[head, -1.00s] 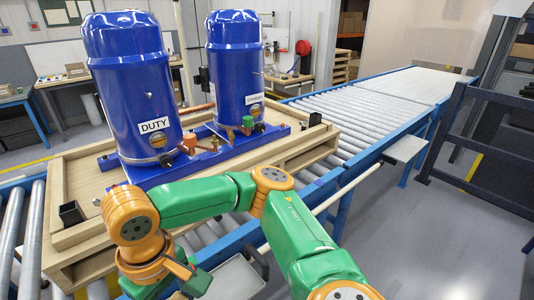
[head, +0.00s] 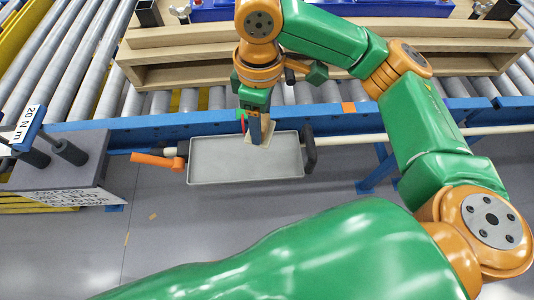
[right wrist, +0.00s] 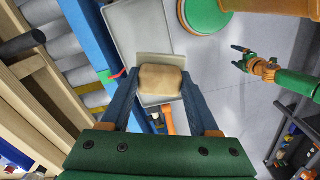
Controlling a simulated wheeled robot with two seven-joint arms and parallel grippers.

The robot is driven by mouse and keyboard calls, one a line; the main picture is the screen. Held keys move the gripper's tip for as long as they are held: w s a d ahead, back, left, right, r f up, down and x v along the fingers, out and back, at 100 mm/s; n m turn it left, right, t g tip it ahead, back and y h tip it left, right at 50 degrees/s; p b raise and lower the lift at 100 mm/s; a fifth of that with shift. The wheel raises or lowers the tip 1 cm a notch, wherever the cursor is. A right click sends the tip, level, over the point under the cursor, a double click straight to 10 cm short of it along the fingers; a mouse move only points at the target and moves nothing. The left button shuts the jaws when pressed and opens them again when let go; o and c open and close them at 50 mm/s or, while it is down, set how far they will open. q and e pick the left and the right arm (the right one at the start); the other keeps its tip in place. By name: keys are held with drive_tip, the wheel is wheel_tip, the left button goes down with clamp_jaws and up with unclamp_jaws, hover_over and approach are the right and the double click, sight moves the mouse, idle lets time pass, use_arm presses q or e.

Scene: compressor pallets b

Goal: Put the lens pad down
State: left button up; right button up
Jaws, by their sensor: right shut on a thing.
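The lens pad is a small tan block (right wrist: 160,79) between the fingers of my right gripper (right wrist: 161,88) in the right wrist view. My right gripper (head: 256,128) is shut on it, pointing down over the grey tray (head: 225,170). In the head view only a pale edge of the pad (head: 264,136) shows beside the fingers. The tray also shows behind the pad in the right wrist view (right wrist: 136,30). I cannot tell whether the pad touches the tray. My left gripper (right wrist: 238,57) shows in the right wrist view with its fingers apart and empty, away from the tray.
The tray hangs beside the blue conveyor rail (head: 180,128). An orange-handled tool (head: 158,160) is at its left and a dark handle (head: 310,152) at its right. A wooden pallet (head: 200,40) sits on the rollers above. A torque stand (head: 60,175) is at left.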

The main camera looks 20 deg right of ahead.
drive_tip(key=a+f+n+b, duration=0.55)
drive_tip(key=a+n, duration=0.65)
drive_tip(key=n, duration=0.9)
drive_tip(key=shift+n, duration=0.5)
drive_tip(key=w+d+f, duration=0.1)
drive_tip(key=d+f, duration=0.2)
drive_tip(key=d, duration=0.1)
drive_tip(key=w+d+f+p, duration=0.1)
drive_tip(key=d+f, duration=0.3)
drive_tip(key=d, duration=0.1)
drive_tip(key=w+d+f+p, duration=0.1)
drive_tip(key=w+d+f, duration=0.1)
drive_tip(key=d+f, duration=0.1)
drive_tip(key=shift+w+d+f, duration=0.1)
drive_tip(key=shift+d+f, duration=0.05)
drive_tip(key=shift+d, duration=0.6)
wheel_tip(320, 180, down, 3)
drive_tip(key=shift+r+p, duration=0.1)
drive_tip(key=shift+p, duration=0.4)
drive_tip(key=shift+f, duration=0.3)
drive_tip(key=o, duration=1.2)
